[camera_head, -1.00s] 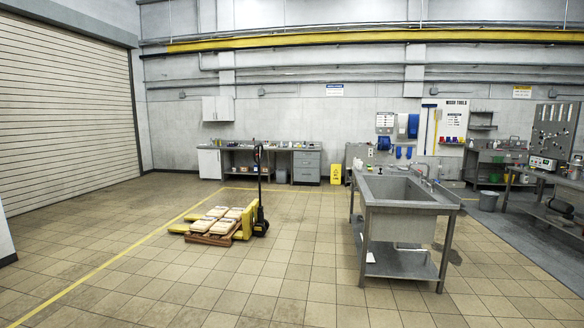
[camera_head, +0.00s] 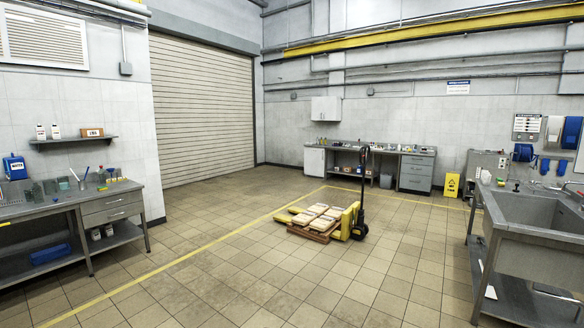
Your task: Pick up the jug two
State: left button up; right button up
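I cannot make out which thing is jug two. A blue container (camera_head: 14,167) with a white label stands at the back of the left workbench (camera_head: 112,212). Small white bottles stand on the wall shelf (camera_head: 74,141) above that bench. Several small items stand on the far bench (camera_head: 372,150), too small to identify. Neither of my grippers shows in the view.
A yellow pallet jack (camera_head: 358,222) with a loaded pallet (camera_head: 318,234) stands mid-floor. A steel sink table (camera_head: 500,245) is at the right, with small bottles at its far end. A yellow floor sign (camera_head: 452,185) stands near the back wall. The tiled floor in front is clear.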

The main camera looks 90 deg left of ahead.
aim_at(64, 184)
jog(key=u, duration=4.4)
jog(key=i, duration=0.25)
jog(key=j+u, duration=0.05)
